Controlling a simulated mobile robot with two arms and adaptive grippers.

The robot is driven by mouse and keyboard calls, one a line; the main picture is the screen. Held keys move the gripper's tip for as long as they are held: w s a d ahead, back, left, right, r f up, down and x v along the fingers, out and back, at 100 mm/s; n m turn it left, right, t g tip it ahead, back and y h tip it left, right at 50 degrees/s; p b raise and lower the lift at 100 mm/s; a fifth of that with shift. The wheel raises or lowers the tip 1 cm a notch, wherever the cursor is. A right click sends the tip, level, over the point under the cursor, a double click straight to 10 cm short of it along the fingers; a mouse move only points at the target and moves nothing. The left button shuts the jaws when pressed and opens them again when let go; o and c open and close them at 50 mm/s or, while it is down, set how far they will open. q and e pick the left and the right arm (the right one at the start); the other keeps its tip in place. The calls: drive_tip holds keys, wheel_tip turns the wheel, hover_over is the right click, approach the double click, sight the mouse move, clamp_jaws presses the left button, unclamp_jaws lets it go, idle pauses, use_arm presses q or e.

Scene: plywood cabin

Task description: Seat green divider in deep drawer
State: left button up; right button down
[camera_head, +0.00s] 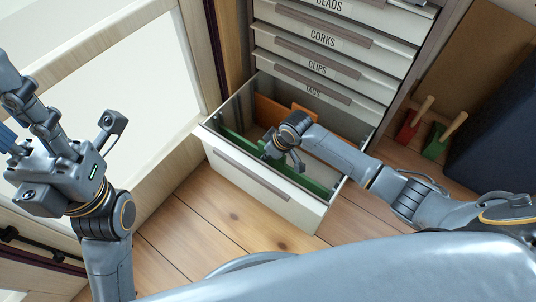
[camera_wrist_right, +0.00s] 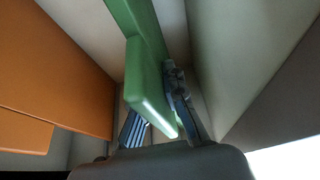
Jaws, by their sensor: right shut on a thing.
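The deep drawer (camera_head: 300,207) is pulled out at the bottom of the cabinet. The long green divider (camera_head: 313,184) is inside it, running lengthwise just behind the drawer front. My right gripper (camera_head: 283,158) reaches down into the drawer and is shut on the green divider. In the right wrist view the green divider (camera_wrist_right: 143,75) stands between the two fingers. Whether its lower edge touches the drawer floor cannot be told. My left gripper (camera_head: 17,112) is at the far left, open and empty, away from the drawer, partly cut off by the picture edge.
Orange dividers (camera_head: 270,112) stand toward the back of the drawer. Shut labelled drawers (camera_head: 318,66) are above. Red (camera_head: 407,128) and green (camera_head: 436,142) blocks with wooden handles and a dark blue box (camera_head: 500,130) stand at right. Wooden floor (camera_head: 190,225) is clear in front.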

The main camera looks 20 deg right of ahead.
drive_tip(key=c, duration=1.8)
unclamp_jaws()
drive_tip(key=shift+f, duration=0.1)
drive_tip(key=o, duration=0.4)
